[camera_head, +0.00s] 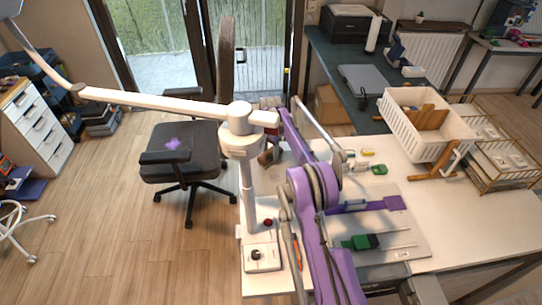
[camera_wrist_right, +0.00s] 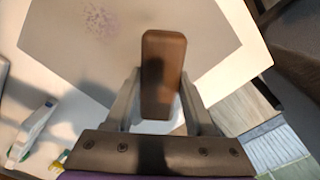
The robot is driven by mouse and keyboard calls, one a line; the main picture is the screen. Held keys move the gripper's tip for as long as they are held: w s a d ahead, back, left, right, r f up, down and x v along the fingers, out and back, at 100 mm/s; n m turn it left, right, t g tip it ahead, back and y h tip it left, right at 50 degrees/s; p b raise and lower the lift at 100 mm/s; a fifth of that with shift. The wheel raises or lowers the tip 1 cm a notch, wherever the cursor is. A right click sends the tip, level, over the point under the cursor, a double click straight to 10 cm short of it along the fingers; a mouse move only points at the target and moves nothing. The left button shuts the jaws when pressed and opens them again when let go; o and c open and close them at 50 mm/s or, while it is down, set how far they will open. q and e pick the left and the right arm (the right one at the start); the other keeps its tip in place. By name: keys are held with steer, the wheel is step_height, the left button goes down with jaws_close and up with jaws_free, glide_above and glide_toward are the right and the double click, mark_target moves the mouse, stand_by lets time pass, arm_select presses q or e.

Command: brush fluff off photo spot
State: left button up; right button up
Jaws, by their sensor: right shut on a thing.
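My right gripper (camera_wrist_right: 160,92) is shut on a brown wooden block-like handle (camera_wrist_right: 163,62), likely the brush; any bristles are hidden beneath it. In the head view a brown part of it (camera_head: 266,157) shows beside the lamp post, partly covered by my purple arm. In the right wrist view a grey-beige sheet (camera_wrist_right: 215,35), apparently the photo spot, lies below on a white surface. A patch of purplish specks of fluff (camera_wrist_right: 98,18) lies near its upper left, apart from the handle. My left gripper is not in view.
A white lamp (camera_head: 241,130) on a post stands close to my right arm.

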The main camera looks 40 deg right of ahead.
mark_target(267, 159)
steer(key=shift+w+a+f, duration=0.1)
steer(key=shift+w+a, duration=0.25)
steer(key=shift+a, duration=0.2)
steer(key=shift+s+a+f+b, duration=0.25)
steer(key=shift+s+a+b, duration=0.2)
steer(key=shift+s+b, duration=0.25)
steer(key=shift+s+a+r+b, duration=0.2)
steer(key=shift+s+a+b, duration=0.2)
steer(key=shift+s, duration=0.35)
steer(key=shift+s+a+b, duration=0.45)
steer(key=shift+s+b, duration=0.05)
steer(key=shift+s, duration=0.3)
steer(key=shift+s+a+r+b, duration=0.1)
steer(key=shift+s+a+b, duration=0.15)
steer(key=shift+s, duration=0.3)
steer(key=shift+s+a+r+b, duration=0.1)
steer(key=shift+s+a+b, duration=0.15)
steer(key=shift+s, duration=0.25)
steer(key=shift+s+a+f+b, duration=0.15)
steer(key=shift+s+a+b, duration=0.3)
steer(key=shift+s, duration=0.4)
steer(key=shift+s+a+b, duration=0.15)
steer(key=shift+s+a, duration=0.2)
steer(key=shift+s, duration=0.2)
steer(key=shift+s+a+b, duration=0.15)
steer(key=shift+s+a, duration=0.2)
steer(key=shift+s, duration=0.2)
